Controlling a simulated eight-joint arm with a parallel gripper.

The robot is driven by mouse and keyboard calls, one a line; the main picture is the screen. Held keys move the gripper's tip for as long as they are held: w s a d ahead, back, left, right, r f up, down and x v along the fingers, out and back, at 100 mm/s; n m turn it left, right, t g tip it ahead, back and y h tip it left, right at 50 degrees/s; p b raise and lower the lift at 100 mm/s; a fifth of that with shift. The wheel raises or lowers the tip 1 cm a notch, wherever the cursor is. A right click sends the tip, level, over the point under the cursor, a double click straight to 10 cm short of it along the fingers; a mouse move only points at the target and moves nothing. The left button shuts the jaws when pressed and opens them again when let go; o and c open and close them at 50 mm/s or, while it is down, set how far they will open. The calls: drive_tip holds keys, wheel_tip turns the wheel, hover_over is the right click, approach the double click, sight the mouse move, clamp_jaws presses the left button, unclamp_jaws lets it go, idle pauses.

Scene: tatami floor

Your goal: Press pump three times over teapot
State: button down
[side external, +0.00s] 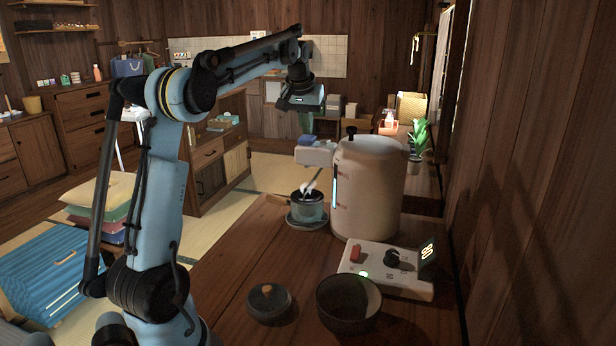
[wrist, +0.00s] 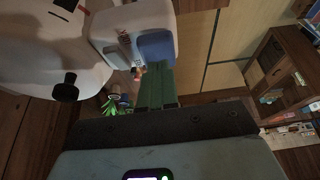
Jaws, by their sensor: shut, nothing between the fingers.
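The cream cylindrical pump dispenser (side external: 375,190) stands on the wooden table, with a black knob (side external: 351,132) on top. Its spout head (side external: 313,153) juts left and carries a blue pump button (side external: 307,140). The button also shows in the wrist view (wrist: 157,46). The small dark teal teapot (side external: 309,209) sits below the spout on a dark saucer (side external: 306,225). A white streak shows between spout and teapot; I cannot tell what it is. My gripper (side external: 306,128) is shut and empty, pointing down at the button. Its green fingers (wrist: 154,72) overlap the button's edge; contact is unclear.
A white control box (side external: 385,270) with a red switch and dial stands before the dispenser. A dark bowl (side external: 348,305) and a round dark lid (side external: 269,302) lie at the table's front. A plant (side external: 418,138) stands behind. A wooden wall borders the right.

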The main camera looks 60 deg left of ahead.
drive_tip(key=shift+f, duration=0.9)
drive_tip(key=shift+r, duration=1.25)
drive_tip(key=shift+f, duration=1.2)
drive_tip(key=shift+r, duration=1.2)
wheel_tip(320, 180, up, 6)
idle(0.4)
drive_tip(key=shift+d, duration=0.1)
